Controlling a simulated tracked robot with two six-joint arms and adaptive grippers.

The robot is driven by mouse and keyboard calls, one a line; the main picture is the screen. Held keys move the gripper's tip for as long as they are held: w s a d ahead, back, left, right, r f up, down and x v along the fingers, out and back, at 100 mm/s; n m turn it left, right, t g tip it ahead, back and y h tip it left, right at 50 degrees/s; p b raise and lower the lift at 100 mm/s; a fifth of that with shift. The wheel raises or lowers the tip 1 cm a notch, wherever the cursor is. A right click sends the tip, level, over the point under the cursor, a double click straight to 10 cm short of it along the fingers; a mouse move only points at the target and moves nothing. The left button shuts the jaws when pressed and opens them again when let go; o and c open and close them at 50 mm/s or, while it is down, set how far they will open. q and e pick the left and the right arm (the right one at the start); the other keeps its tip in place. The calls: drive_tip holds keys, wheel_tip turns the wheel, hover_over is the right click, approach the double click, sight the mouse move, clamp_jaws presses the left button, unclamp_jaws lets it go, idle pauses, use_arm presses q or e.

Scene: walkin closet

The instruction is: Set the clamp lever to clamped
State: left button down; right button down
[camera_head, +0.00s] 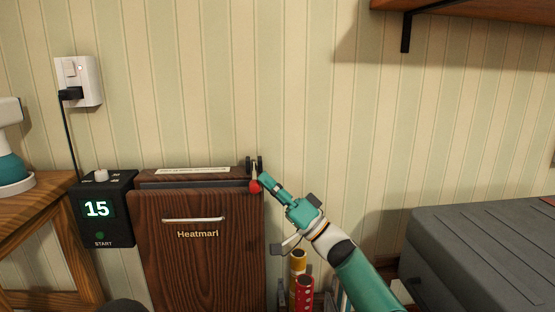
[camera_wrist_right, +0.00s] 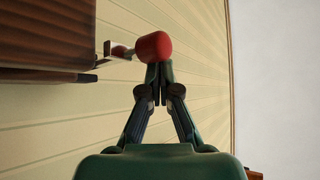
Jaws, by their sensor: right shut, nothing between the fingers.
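The clamp lever, with a red knob (camera_head: 255,186), is at the top right corner of a dark wooden press marked "Heatmarl" (camera_head: 200,255). Its dark pivot bracket (camera_head: 254,163) sits just above the knob. In the right wrist view the red knob (camera_wrist_right: 154,47) shows on a pale metal arm (camera_wrist_right: 121,52). My right gripper (camera_head: 263,179) is shut and empty, its fingertips right at the knob. In the right wrist view the closed fingertips (camera_wrist_right: 158,72) meet just below the knob; I cannot tell whether they touch it. My left gripper is not in view.
A control box (camera_head: 107,208) showing 15 is on the press's left. A wooden table (camera_head: 40,205) stands further left, with a wall outlet (camera_head: 78,82) above. Patterned rolls (camera_head: 303,290) stand below my right arm. A grey case (camera_head: 485,250) is at right, under a shelf (camera_head: 470,10).

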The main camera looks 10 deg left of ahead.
drive_tip(key=shift+s+a+f, duration=0.1)
drive_tip(key=shift+a+f, duration=0.15)
drive_tip(key=shift+f, duration=0.15)
drive_tip(key=v, duration=0.7)
drive_tip(key=shift+d+t, duration=0.3)
drive_tip(key=shift+d, duration=0.15)
drive_tip(key=shift+r, duration=0.15)
